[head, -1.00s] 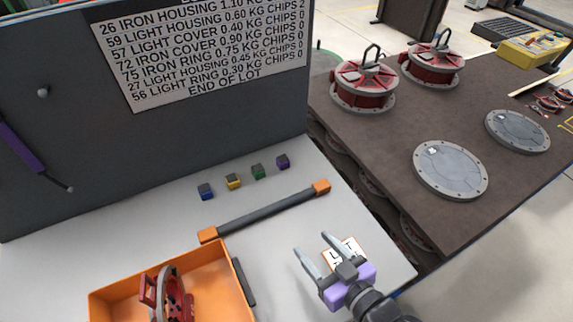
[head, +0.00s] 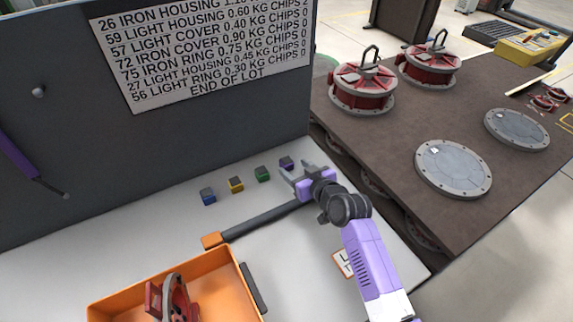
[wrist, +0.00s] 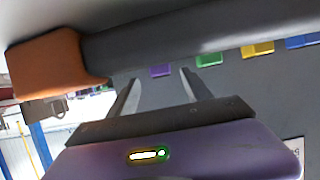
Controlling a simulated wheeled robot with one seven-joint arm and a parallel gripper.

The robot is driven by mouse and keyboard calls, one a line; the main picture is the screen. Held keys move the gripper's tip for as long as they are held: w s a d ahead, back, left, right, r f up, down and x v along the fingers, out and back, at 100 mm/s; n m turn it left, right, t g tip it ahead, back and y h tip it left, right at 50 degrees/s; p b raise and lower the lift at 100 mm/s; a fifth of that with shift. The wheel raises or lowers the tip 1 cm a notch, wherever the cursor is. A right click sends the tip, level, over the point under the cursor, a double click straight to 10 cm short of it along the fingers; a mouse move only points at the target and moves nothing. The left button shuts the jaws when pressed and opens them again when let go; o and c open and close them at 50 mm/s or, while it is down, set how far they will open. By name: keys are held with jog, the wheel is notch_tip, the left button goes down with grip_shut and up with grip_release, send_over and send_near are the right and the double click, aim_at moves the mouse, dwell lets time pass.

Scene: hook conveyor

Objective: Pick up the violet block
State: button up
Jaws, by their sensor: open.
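The violet block (head: 286,162) stands on the white table near the dark upright panel, at the right end of a row of small blocks. My gripper (head: 292,172) is open and empty, just in front of the violet block in the head view. In the wrist view the violet block (wrist: 160,71) shows between the two open fingers, beyond their tips. The fingers do not visibly touch it.
A green block (head: 262,174), a yellow block (head: 236,185) and a blue block (head: 208,196) stand to its left. A dark bar with orange ends (head: 258,219) lies in front, partly under my arm. An orange crate (head: 233,268) holds a red part.

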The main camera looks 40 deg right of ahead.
aim_at(287, 162)
jog(key=x, duration=0.3)
jog(key=p+x, duration=0.1)
jog(key=x, duration=0.1)
jog(key=shift+w+r, duration=0.15)
jog(key=shift+r, duration=0.2)
jog(key=shift+w+d+f, duration=0.15)
jog(key=shift+w+f, duration=0.1)
jog(key=shift+w, duration=0.15)
grip_shut()
